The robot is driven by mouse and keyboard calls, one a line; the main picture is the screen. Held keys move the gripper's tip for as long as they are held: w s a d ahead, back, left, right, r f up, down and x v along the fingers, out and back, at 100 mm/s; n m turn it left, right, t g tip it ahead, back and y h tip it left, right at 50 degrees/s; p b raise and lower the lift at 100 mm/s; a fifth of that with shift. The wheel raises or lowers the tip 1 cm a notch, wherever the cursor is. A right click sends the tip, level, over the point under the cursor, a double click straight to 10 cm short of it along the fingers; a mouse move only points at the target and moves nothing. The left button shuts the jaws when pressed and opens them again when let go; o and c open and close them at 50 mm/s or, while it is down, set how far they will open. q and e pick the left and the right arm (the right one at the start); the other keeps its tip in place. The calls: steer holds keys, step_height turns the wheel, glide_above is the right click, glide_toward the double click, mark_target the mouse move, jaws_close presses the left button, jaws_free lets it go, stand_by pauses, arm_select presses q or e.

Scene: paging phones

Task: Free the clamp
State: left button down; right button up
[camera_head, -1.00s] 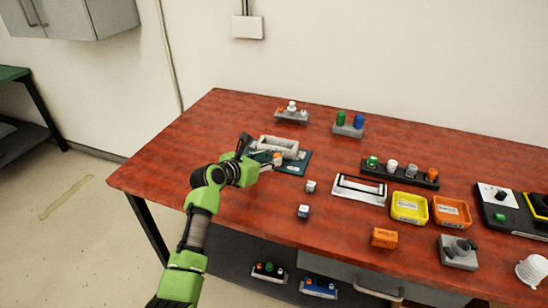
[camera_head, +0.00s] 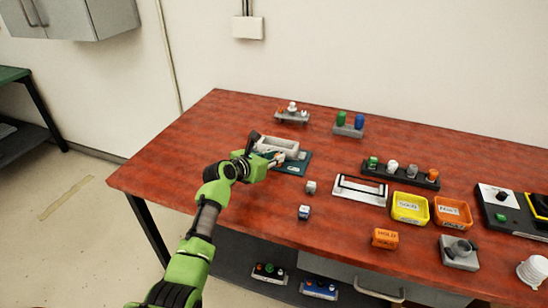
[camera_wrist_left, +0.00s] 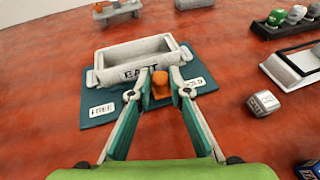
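The clamp is a teal base plate (camera_head: 290,168) with a pale grey open tray (camera_head: 280,146) on it; in the left wrist view the tray (camera_wrist_left: 135,55) has a printed nameplate. White labels sit on the plate, FREE (camera_wrist_left: 102,110) at left and HOLD (camera_wrist_left: 194,83) at right. An orange knob (camera_wrist_left: 160,86) stands in front of the tray, between the labels. My left gripper (camera_head: 276,161) is at the clamp's front; its fingertips (camera_wrist_left: 161,76) are drawn together around the orange knob, one on each side. In the head view the knob is hidden. My right gripper is out of view.
Two small labelled cubes (camera_head: 311,187) (camera_head: 304,212) lie right of my left gripper. Beyond them are a white-and-black frame (camera_head: 360,190) and yellow (camera_head: 410,208) and orange (camera_head: 452,212) bins. Pegged blocks (camera_head: 292,117) (camera_head: 348,130) stand behind. The table's left part is clear.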

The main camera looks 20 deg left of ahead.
arm_select(q)
steer(key=a+p, duration=0.1)
steer(key=a, duration=0.3)
steer(key=shift+w+a, duration=0.1)
steer(key=shift+a, duration=0.35)
steer(key=c, duration=2.2)
jaws_free()
steer(key=o, duration=0.3)
steer(key=shift+a, duration=0.1)
steer(key=shift+s, duration=0.2)
steer(key=v, duration=1.1)
steer(key=shift+s+a+r, duration=0.1)
steer(key=shift+s+r, duration=0.05)
steer(key=shift+s, duration=0.15)
